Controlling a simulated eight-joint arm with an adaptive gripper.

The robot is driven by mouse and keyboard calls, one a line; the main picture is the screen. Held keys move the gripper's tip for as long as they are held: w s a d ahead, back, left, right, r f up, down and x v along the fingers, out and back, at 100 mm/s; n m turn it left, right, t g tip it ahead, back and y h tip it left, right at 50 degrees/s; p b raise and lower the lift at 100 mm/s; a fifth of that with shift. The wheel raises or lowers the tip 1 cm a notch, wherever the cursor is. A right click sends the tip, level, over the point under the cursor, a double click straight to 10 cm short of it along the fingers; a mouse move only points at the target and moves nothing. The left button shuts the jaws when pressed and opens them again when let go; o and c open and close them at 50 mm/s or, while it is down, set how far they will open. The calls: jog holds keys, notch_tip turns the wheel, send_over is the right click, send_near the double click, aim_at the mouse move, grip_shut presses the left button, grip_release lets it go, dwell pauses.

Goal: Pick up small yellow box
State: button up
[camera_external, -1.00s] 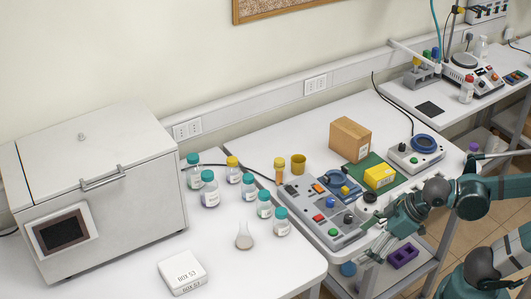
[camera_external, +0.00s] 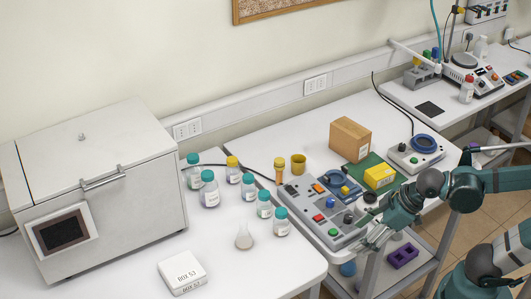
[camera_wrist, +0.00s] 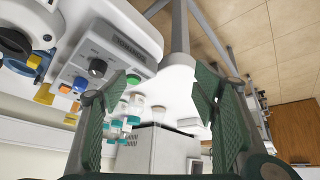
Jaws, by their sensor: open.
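The small yellow box (camera_external: 379,176) sits on a green mat (camera_external: 358,169) on the middle bench in the external view. A larger brown cardboard box (camera_external: 350,140) stands just behind it. My gripper (camera_external: 370,237) is at the front edge of the bench, beside the grey control panel, below and apart from the yellow box. In the wrist view my gripper (camera_wrist: 165,98) shows two dark green fingers spread wide with nothing between them. I cannot make out the yellow box in the wrist view.
The grey control panel (camera_external: 318,218) with knobs lies left of my gripper. A white device with a blue ring (camera_external: 424,144) stands right of the yellow box. Several capped bottles (camera_external: 209,190) and a flask (camera_external: 244,237) stand further left. A purple rack (camera_external: 403,254) sits on the lower shelf.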

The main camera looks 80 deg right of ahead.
jog(key=shift+n+g+h, duration=0.4)
jog(key=shift+n+g, duration=0.5)
jog(key=d+r+p, duration=0.1)
jog(key=d, duration=0.2)
jog(key=w+d+r+p, duration=0.1)
jog(key=d+p, duration=0.1)
jog(key=d, duration=0.1)
jog(key=w+d+p, duration=0.1)
jog(key=d+p, duration=0.1)
jog(key=d, duration=0.1)
jog(key=shift+w+d+r, duration=0.15)
jog(key=shift+w+r, duration=0.1)
jog(key=shift+r, duration=0.15)
jog(key=d+r+n+g+p, duration=0.15)
jog(key=d+p, duration=0.35)
jog(key=d, duration=0.5)
jog(key=n+g+y+p, duration=0.1)
jog(key=n+g+p, duration=0.25)
jog(key=p, duration=0.65)
send_over(380, 171)
jog(key=shift+w+a+f+n, duration=0.15)
jog(key=shift+f, duration=0.4)
jog(key=shift+w+a+f+n, duration=0.1)
jog(key=shift+a+f+n, duration=0.05)
jog(key=shift+f, duration=0.4)
jog(key=shift+s+d+f, duration=0.2)
jog(key=shift+s+d, duration=0.1)
jog(key=shift+d, duration=0.05)
jog(key=shift+f, duration=0.1)
jog(key=shift+f, duration=1.2)
